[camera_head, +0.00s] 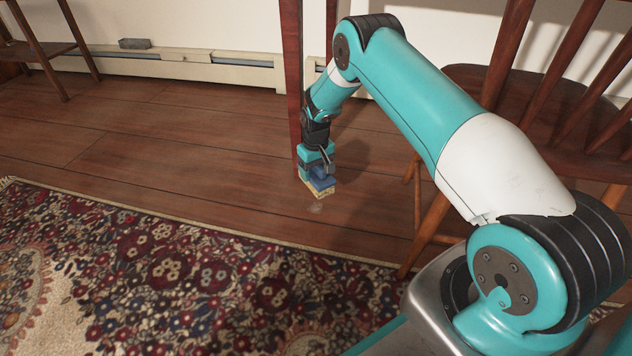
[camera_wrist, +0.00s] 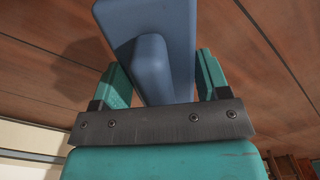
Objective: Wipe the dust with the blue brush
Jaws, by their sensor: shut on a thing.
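The blue brush (camera_head: 321,180) has a blue body and pale bristles that point down at the wooden floor. My gripper (camera_head: 318,167) is shut on its handle and holds it close above or on the floor; I cannot tell if the bristles touch. In the wrist view the brush (camera_wrist: 178,30) fills the top middle, its raised handle between the two teal fingers of my gripper (camera_wrist: 165,85). A small pale dust patch (camera_head: 316,208) lies on the floor just in front of the brush. Any dust under the brush is hidden.
A dark red wooden leg (camera_head: 293,80) stands right behind my gripper. A wooden chair (camera_head: 540,120) is at the right. A patterned rug (camera_head: 190,270) covers the floor in front. Bare floor (camera_head: 170,140) lies open to the left, up to the wall heater (camera_head: 190,70).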

